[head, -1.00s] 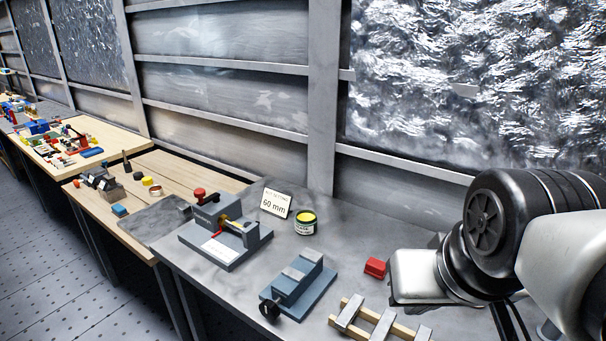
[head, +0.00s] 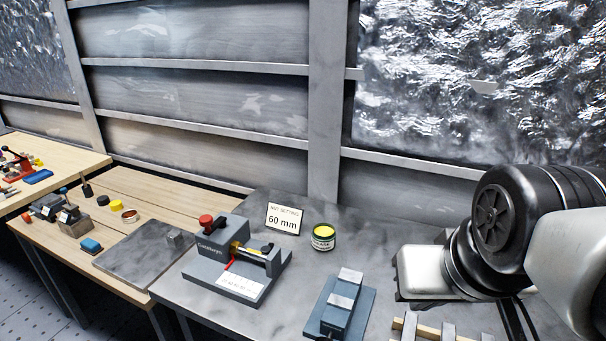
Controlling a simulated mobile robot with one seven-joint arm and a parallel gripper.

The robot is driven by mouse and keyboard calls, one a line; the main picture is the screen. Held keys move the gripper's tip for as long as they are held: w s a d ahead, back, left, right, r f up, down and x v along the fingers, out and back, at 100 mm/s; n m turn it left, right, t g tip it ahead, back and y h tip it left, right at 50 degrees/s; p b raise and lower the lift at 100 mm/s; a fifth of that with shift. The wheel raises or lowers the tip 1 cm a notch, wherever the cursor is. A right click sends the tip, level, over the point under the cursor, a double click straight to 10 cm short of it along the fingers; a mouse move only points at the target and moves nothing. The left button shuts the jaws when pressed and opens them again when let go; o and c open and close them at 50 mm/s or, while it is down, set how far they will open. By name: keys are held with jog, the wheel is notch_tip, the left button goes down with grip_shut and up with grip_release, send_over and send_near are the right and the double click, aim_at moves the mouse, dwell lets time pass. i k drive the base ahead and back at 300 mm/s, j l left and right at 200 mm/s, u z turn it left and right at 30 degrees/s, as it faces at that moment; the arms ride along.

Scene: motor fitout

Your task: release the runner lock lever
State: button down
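A blue-grey fixture (head: 212,271) stands on the grey bench, with a lettered upright block and a white label on its base. It carries a red knob (head: 206,221) on top, a thin red lever (head: 230,264) slanting down at the front, and a brass part with a black-tipped rod (head: 266,249) at the right. I cannot tell which of these is the runner lock lever, or whether it is locked. My arm is at the right, apart from the fixture. My gripper's fingers are not in view.
A sign reading "60 mm" (head: 284,219) and a yellow-topped tin (head: 324,237) stand behind the fixture. A blue block on a plate (head: 341,301) is to the right, near a slatted rack (head: 433,331). A wooden bench (head: 150,185) with small parts adjoins at left.

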aim_at(265, 249)
jog(key=i+j, duration=0.1)
jog(key=j, duration=0.7)
jog(key=i+j+z, duration=0.1)
jog(key=j, duration=1.45)
jog(key=i+z, duration=0.05)
